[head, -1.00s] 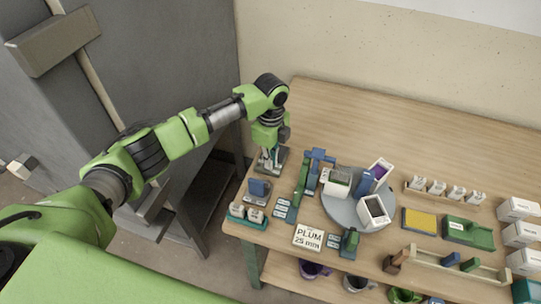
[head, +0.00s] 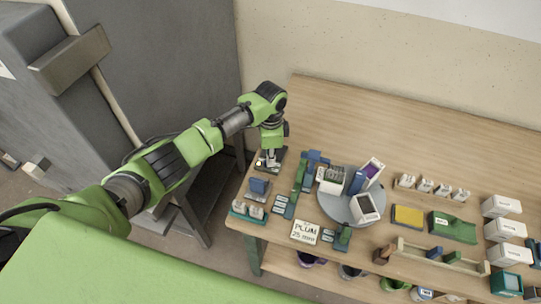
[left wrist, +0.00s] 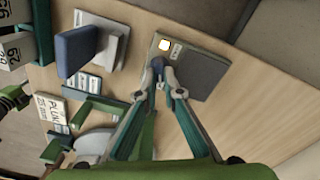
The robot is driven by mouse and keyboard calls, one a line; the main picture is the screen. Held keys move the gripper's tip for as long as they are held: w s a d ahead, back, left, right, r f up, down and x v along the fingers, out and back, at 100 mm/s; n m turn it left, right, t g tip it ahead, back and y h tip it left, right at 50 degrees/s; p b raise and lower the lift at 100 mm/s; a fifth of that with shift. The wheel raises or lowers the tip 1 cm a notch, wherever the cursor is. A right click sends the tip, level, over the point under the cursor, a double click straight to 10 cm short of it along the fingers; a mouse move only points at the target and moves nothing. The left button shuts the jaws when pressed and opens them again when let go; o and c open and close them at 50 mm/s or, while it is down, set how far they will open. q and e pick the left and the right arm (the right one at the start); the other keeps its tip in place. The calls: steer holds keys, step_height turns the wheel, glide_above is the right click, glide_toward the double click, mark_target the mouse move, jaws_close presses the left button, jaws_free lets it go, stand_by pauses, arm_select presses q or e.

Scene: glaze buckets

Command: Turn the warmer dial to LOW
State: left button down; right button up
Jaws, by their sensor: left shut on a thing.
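The warmer is a dark grey plate (left wrist: 200,68) near the table's left edge; it also shows in the head view (head: 277,165) under my left gripper (head: 269,155). A small lit yellow-white lamp (left wrist: 164,45) sits near its corner, beside a small pale label (left wrist: 177,50) that I cannot read. In the left wrist view my left gripper (left wrist: 159,76) is shut on a small dark blue dial (left wrist: 159,70) at the warmer's edge. The fingers hide most of the dial, so its setting cannot be read. My right gripper is in neither view.
A blue block on a pale base (left wrist: 77,50) stands close beside the warmer. A PLUM 25 mm sign (head: 305,232) and a grey turntable (head: 340,207) with white containers lie to the right. The table's back left is clear.

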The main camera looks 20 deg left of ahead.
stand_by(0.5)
arm_select(q)
steer(key=c, duration=2.2)
jaws_free()
step_height(320, 180, up, 12)
steer(key=shift+r, duration=0.1)
